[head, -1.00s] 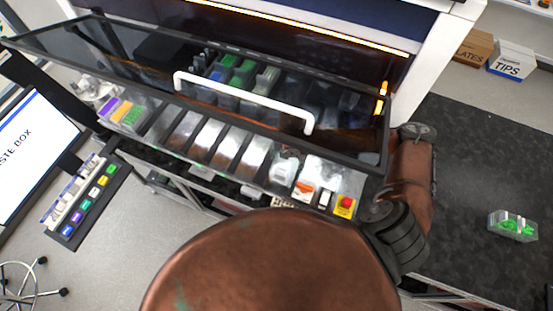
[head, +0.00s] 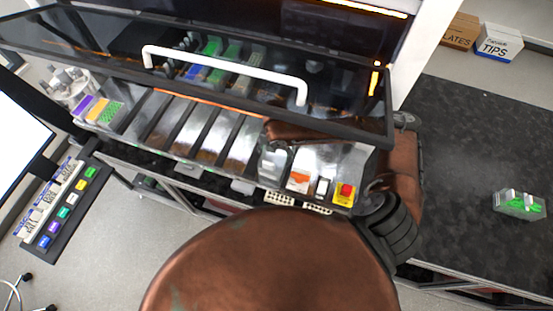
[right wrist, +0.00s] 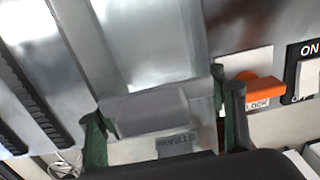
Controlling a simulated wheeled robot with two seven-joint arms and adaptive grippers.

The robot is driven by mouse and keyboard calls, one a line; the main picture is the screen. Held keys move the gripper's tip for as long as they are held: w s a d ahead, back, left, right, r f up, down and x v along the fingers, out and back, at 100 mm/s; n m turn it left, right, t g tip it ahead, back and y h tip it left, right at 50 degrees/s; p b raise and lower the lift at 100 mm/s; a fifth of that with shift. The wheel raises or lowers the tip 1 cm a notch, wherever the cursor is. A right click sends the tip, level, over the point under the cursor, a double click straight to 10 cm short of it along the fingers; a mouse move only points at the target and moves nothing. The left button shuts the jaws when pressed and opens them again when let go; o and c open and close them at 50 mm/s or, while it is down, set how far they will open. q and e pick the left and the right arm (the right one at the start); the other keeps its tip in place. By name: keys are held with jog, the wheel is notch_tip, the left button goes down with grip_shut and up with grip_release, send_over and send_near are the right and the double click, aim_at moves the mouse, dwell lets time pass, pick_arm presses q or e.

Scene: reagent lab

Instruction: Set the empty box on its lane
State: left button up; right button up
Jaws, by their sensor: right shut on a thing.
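The empty box (right wrist: 150,112) is a pale, translucent grey box in the right wrist view. It sits between the two dark green fingers of my right gripper (right wrist: 162,128), which is shut on it. The box is over the bright metal deck, in front of a metal lane (right wrist: 150,40); whether it touches the deck is unclear. In the head view my right gripper (head: 273,152) is seen through the glass, small and partly hidden, right of the metal lanes (head: 205,132). My left gripper is not in view.
The raised glass front with a white handle (head: 225,72) hangs above the deck. An orange lock switch (right wrist: 259,88), an on/off switch and a red button (head: 345,189) are right of the gripper. Filled racks (head: 98,109) stand at left. A green-filled box (head: 519,205) lies on the dark bench.

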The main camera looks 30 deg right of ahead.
jog(key=shift+w+r, duration=0.1)
jog(key=shift+w, duration=0.05)
jog(key=o, duration=1.3)
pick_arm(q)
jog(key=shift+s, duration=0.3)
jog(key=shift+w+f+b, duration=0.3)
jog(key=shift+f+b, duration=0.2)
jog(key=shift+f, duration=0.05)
pick_arm(e)
jog(key=shift+r, duration=6)
